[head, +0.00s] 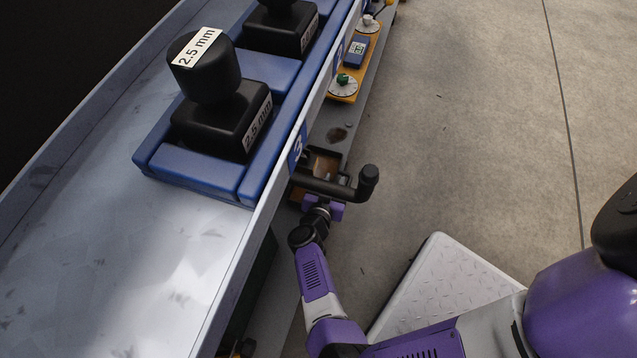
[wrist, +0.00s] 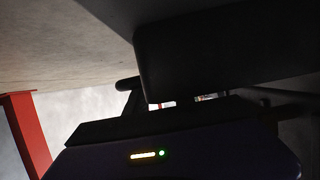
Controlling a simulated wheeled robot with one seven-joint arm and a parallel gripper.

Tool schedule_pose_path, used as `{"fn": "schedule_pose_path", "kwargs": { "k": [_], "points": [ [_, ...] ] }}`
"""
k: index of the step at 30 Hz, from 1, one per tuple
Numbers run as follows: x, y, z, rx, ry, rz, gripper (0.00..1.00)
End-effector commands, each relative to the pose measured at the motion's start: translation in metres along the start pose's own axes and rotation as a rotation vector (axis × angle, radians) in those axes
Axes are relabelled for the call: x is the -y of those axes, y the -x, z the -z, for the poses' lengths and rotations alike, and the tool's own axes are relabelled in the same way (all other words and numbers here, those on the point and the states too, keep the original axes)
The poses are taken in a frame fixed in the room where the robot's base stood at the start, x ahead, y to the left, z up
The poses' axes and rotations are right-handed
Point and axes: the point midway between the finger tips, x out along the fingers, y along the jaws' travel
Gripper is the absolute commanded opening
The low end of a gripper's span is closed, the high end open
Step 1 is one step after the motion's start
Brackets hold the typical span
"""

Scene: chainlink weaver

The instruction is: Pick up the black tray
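A small dark tray (head: 324,160) with a brownish inside sits at the side of the machine, by the blue label "3". A thick black bar with an upright knob (head: 367,180) crosses just in front of it. My gripper (head: 316,201) is below this bar, close to the tray; its fingertips are hidden in the head view. In the wrist view a large dark block (wrist: 225,50) hangs close above the dark gripper body with its lit green indicator. I cannot tell whether this block is the tray, whether anything is gripped, or whether the fingers touch it.
A metal bench (head: 110,240) carries blue blocks with black "2.5 mm" knobs (head: 207,75) on the left. Yellow panels with a dial (head: 343,86) line its side further back. A white textured platform (head: 435,290) lies low right. Concrete floor (head: 480,130) is clear. A red post (wrist: 25,135) shows in the wrist view.

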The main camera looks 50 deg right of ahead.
Motion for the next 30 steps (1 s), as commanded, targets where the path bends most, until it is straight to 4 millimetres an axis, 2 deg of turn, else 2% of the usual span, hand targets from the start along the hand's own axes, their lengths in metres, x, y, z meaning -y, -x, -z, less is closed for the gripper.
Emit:
{"fn": "schedule_pose_path", "kwargs": {
  "k": [3,9,14,30],
  "points": [
    [-0.0008,-0.0075,-0.0003,-0.001,0.001,-0.001,0.29],
    [-0.0003,-0.0071,0.0007,0.0,0.001,0.0,0.29],
    [-0.0003,-0.0069,0.0006,0.0,0.001,0.0,0.0],
    [-0.0002,-0.0067,0.0003,0.0,0.0,0.0,0.0]
  ]
}}
